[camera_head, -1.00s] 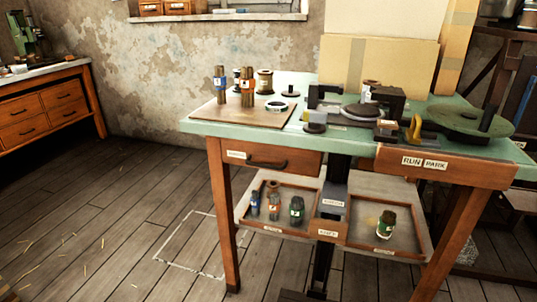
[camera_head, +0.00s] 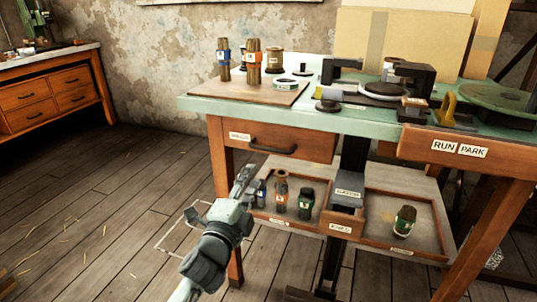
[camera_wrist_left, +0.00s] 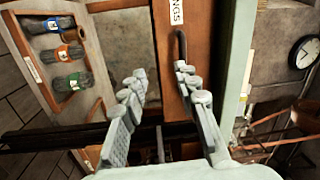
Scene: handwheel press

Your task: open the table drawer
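The table drawer (camera_head: 315,144) is a brown wooden front under the left part of the green tabletop, and it looks closed. Its dark handle (camera_head: 273,149) is a bar with a white label to its left. My left gripper (camera_head: 243,180) is below and left of the handle, in front of the table. In the left wrist view its two fingers (camera_wrist_left: 158,76) are spread with nothing between them. There the handle (camera_wrist_left: 180,46) shows just beyond the right fingertip; I cannot tell whether they touch. My right gripper is not in view.
A lower shelf tray (camera_head: 375,243) holds several small bottles near my left gripper. A table leg (camera_head: 222,170) stands close behind the gripper. The tabletop (camera_head: 200,104) carries bottles, a board and press parts. Open floor (camera_head: 110,215) lies to the left.

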